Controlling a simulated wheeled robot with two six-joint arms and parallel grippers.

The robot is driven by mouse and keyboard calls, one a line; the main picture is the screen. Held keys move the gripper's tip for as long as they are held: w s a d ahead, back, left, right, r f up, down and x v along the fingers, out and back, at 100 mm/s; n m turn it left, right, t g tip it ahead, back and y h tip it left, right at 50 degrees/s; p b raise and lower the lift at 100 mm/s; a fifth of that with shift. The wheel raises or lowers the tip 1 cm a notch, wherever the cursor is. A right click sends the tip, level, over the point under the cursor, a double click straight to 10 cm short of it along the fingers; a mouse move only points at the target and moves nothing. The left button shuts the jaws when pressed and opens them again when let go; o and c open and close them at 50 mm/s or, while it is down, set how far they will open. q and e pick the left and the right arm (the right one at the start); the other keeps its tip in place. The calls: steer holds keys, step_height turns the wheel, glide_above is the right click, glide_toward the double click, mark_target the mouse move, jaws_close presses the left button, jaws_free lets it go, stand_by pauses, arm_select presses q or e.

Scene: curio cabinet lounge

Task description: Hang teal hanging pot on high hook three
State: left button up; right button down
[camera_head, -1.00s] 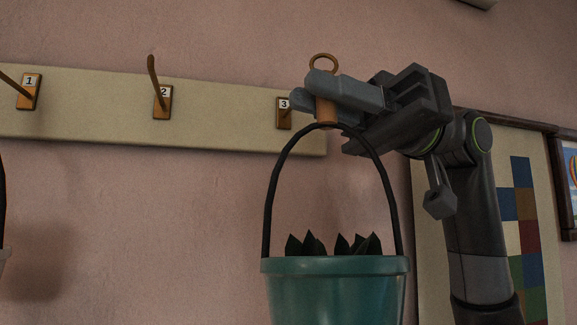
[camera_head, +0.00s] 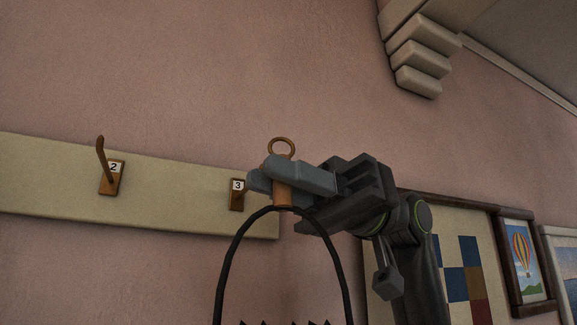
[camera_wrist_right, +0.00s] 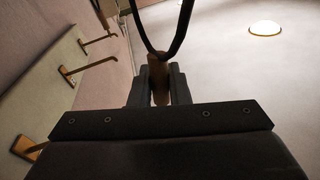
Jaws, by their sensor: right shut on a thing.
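My right gripper (camera_head: 287,182) is shut on the orange-brown stem under the ring of the teal hanging pot. The ring stands up above the fingers. The pot's black handle (camera_head: 230,258) hangs below them; the teal body is out of the head view, with only dark leaf tips at the bottom edge. High hook three (camera_head: 237,194) is on the cream rail, just left of my fingertips, its prong mostly hidden behind them. The wrist view shows the gripped stem (camera_wrist_right: 159,80) and black handle (camera_wrist_right: 183,25). My left gripper is not in view.
The cream rail (camera_head: 50,185) also bears hook two (camera_head: 110,178), farther left. A patchwork hanging (camera_head: 462,270) and a balloon picture (camera_head: 521,255) are on the wall at right. A stepped bracket (camera_head: 420,55) juts out above right. The wall above the rail is bare.

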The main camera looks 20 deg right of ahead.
steer(key=w+f+p, duration=0.1)
steer(key=w+p, duration=0.2)
steer(key=w, duration=0.4)
steer(key=shift+w+p, duration=0.15)
steer(key=shift+p, duration=0.2)
stand_by(0.5)
steer(key=shift+a+f, duration=0.1)
stand_by(0.4)
